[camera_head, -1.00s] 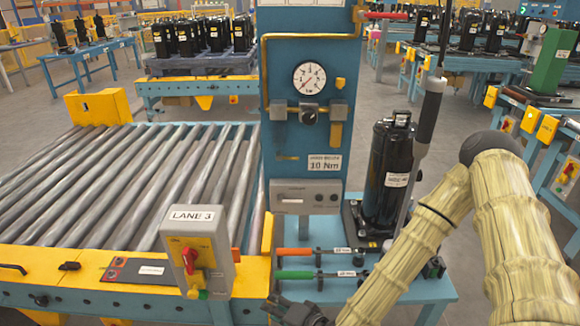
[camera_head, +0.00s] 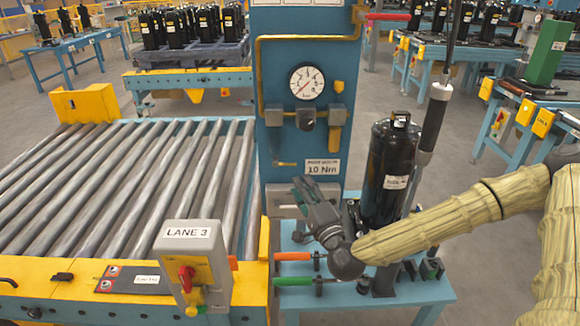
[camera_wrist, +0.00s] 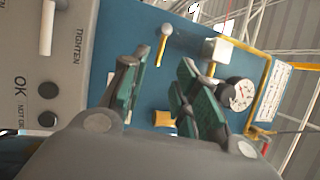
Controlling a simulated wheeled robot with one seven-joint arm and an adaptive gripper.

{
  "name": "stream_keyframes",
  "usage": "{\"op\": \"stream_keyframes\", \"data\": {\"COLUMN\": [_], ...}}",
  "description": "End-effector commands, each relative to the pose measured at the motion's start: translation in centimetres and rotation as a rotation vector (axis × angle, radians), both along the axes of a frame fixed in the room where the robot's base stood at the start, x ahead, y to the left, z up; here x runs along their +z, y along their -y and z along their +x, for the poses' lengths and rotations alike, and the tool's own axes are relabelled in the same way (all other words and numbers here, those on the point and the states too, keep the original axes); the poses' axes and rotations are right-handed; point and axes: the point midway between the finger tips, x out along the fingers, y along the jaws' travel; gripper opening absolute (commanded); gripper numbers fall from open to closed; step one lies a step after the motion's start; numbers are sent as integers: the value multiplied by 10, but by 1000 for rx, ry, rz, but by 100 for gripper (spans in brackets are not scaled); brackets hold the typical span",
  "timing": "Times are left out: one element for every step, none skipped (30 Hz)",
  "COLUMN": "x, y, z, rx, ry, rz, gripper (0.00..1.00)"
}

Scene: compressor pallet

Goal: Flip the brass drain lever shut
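A small brass lever (camera_head: 287,164) sticks out sideways on the blue panel, left of the 10 Nm label. In the wrist view the brass lever (camera_wrist: 162,48) has a pale rounded end and lies beyond my fingertips. My gripper (camera_head: 309,192) is in front of the panel's lower part, below the lever and apart from it. In the wrist view my gripper (camera_wrist: 163,75) has its green-padded fingers spread with nothing between them.
A pressure gauge (camera_head: 307,82) and a regulator (camera_head: 306,118) sit higher on the panel. A black compressor (camera_head: 389,172) stands right of my gripper. Orange-handled (camera_head: 294,256) and green-handled (camera_head: 294,281) tools lie below. The roller conveyor (camera_head: 120,190) is at left.

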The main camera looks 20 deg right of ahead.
Motion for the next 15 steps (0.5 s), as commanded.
{"op": "stream_keyframes", "data": {"x": [3,4,5,6,7,8,9,10,11,12,13,13,14,14,15], "y": [-1,-2,-3,-3,-4,-5,-5,-6,-6,-7,-8,-8,-9,-9,-9], "z": [8,13,19,24,29,35,40,45,50,55,59,63,67,70,74], "rx": [0,0,1,0,1,0,0,0,1,1,1,1,1,1,1], "ry": [1,0,0,1,0,0,-1,-1,-1,-1,-1,-1,-2,-2,-2], "rz": [-2,-2,-2,-3,-2,-2,-2,-2,-1,-1,-1,-1,-2,-2,-2], "gripper": [30,30,30,30,30,30,30,30,30,30,30,30,30,30,30]}}
